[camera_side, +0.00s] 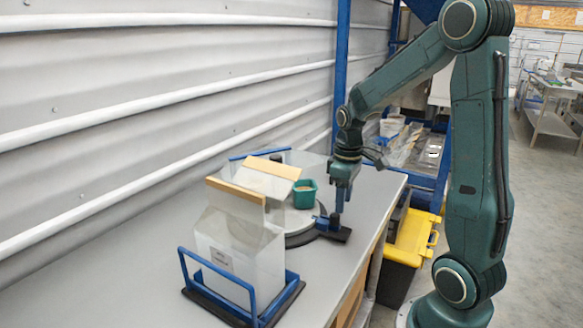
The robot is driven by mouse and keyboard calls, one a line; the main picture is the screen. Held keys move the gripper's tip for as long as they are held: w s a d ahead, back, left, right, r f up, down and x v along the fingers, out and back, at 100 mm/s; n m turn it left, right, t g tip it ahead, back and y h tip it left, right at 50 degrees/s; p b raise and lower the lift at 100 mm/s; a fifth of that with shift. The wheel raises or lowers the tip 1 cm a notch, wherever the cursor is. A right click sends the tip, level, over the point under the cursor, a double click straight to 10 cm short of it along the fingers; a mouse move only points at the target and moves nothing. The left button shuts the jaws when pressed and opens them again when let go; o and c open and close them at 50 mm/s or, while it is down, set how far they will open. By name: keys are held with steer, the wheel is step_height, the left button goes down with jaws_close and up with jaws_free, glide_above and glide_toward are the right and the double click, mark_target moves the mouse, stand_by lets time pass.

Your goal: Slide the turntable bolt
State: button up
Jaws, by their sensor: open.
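The turntable (299,226) is a pale disc on a dark base, near the middle of the grey table. A blue bolt piece (334,222) stands on a dark plate at its right edge. My gripper (340,206) points down directly over the bolt. Its jaws are open, but the fingers are small and overlap the bolt, so I cannot tell whether they touch it or stand around it.
A pale hopper (240,252) with a tan top edge stands in a blue frame (217,270) at the front left. A second hopper (269,180) stands behind it, close to the turntable. A yellow-and-black toolbox (412,240) is on the floor right of the table (130,280). The table's front left is clear.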

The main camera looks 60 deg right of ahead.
mark_target(335, 215)
steer(key=shift+d+f, duration=0.4)
steer(key=shift+w, duration=0.15)
steer(key=shift+w+a, duration=0.1)
steer(key=shift+w, duration=0.65)
steer(key=shift+w+f, duration=0.1)
steer(key=shift+w, duration=0.1)
steer(key=shift+f, duration=2.4)
